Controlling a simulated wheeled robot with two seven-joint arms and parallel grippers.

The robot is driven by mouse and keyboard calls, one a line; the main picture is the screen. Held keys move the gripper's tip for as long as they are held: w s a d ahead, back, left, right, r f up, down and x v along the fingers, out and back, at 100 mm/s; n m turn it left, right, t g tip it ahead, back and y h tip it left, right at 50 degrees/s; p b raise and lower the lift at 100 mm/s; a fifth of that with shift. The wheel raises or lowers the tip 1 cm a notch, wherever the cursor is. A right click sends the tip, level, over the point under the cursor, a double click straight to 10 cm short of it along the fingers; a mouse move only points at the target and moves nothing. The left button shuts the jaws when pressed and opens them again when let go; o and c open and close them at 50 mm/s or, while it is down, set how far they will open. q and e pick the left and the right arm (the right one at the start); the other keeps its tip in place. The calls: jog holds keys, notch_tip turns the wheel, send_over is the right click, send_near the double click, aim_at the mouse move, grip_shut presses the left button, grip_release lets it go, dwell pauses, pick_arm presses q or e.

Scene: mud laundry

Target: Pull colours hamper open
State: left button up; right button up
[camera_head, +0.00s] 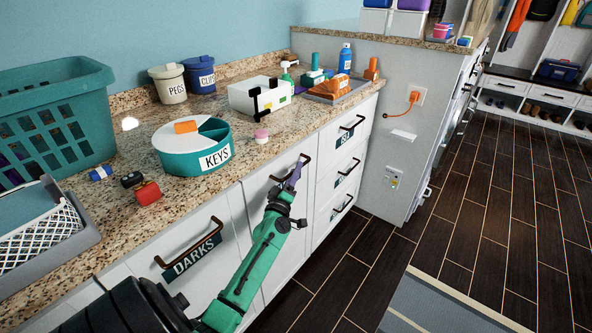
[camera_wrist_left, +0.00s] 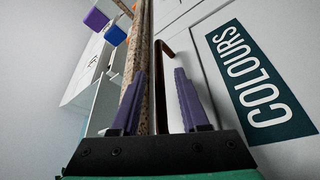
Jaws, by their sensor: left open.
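The colours hamper (camera_head: 257,196) is a white front panel below the granite counter; it looks flush with its neighbours. Its dark bronze bar handle (camera_head: 281,180) is near the top, partly hidden by my left gripper (camera_head: 293,178). My arm hides its label in the head view. In the left wrist view the teal COLOURS label (camera_wrist_left: 260,80) is to the right of the handle (camera_wrist_left: 172,60). My left gripper (camera_wrist_left: 160,78), with purple fingers, is open. The handle runs between the fingers in that view; whether it touches them I cannot tell. My right gripper is not in view.
The DARKS hamper (camera_head: 190,264) with its own handle is on the left. Several labelled drawers (camera_head: 340,180) are on the right. The granite counter (camera_head: 110,200) overhangs close above, holding a KEYS tub (camera_head: 193,160) and a teal basket (camera_head: 50,120). Dark floor (camera_head: 350,270) in front is clear.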

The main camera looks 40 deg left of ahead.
pick_arm(q)
jog(key=shift+w+a+r, duration=0.15)
jog(key=shift+w+a, duration=0.1)
jog(key=shift+w, duration=0.35)
grip_shut()
dwell(1.0)
